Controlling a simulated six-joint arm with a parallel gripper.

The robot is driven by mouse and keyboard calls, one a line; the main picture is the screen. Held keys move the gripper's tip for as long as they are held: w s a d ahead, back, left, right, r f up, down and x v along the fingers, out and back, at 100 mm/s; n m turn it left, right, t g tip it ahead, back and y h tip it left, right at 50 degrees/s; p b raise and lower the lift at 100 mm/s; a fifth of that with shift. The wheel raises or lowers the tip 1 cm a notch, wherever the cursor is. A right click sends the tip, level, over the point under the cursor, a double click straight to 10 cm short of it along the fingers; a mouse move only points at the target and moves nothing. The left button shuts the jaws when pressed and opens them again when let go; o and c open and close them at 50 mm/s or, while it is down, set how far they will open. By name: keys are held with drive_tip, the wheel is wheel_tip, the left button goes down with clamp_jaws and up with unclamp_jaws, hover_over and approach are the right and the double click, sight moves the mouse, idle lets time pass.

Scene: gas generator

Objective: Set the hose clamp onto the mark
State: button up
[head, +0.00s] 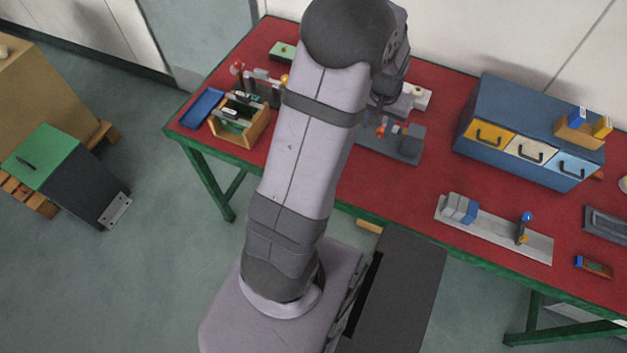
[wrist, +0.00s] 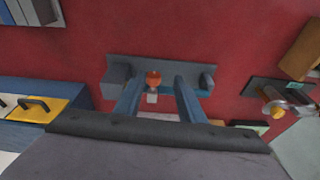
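My gripper (wrist: 158,85) points down over the table, with two blue fingers apart and a visible gap between them. A dark grey fixture (wrist: 120,67) lies beyond and below the fingers. An orange-red round part (wrist: 153,78) and a small pale block (wrist: 152,98) show between the fingers; I cannot tell whether they touch them. In the head view the fixture (head: 407,150) carries small orange parts, and my arm partly hides this area. I cannot clearly make out the hose clamp or the mark.
A blue drawer cabinet (head: 500,105) stands right of the fixture. A grey rail with blocks (head: 490,232) lies at the front right. A wooden tool box (head: 258,130) and a blue tray (head: 202,108) are at the left. The red table (head: 385,195) is bare before the fixture.

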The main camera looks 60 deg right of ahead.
drive_tip(key=w+a+f+n+y, duration=0.1)
drive_tip(key=w+a, duration=0.3)
drive_tip(key=a, duration=0.6)
drive_tip(key=w+a+f+n+y, duration=0.1)
drive_tip(key=w+a+n+y, duration=0.1)
drive_tip(key=a, duration=0.9)
drive_tip(key=shift+w+f+y+b, duration=0.2)
drive_tip(key=shift+w+y+b, duration=0.25)
drive_tip(key=shift+w+y, duration=0.5)
drive_tip(key=shift+w, duration=0.15)
drive_tip(key=m+h+b, duration=0.1)
drive_tip(key=m+h, duration=0.2)
drive_tip(key=h, duration=0.4)
approach(386, 120)
drive_tip(key=shift+d+f+y, duration=0.25)
drive_tip(key=shift+f, duration=0.15)
drive_tip(key=shift+d+r, duration=0.1)
drive_tip(key=shift+d, duration=0.25)
drive_tip(key=shift+p+x, duration=1.15)
drive_tip(key=shift+x, duration=2.5)
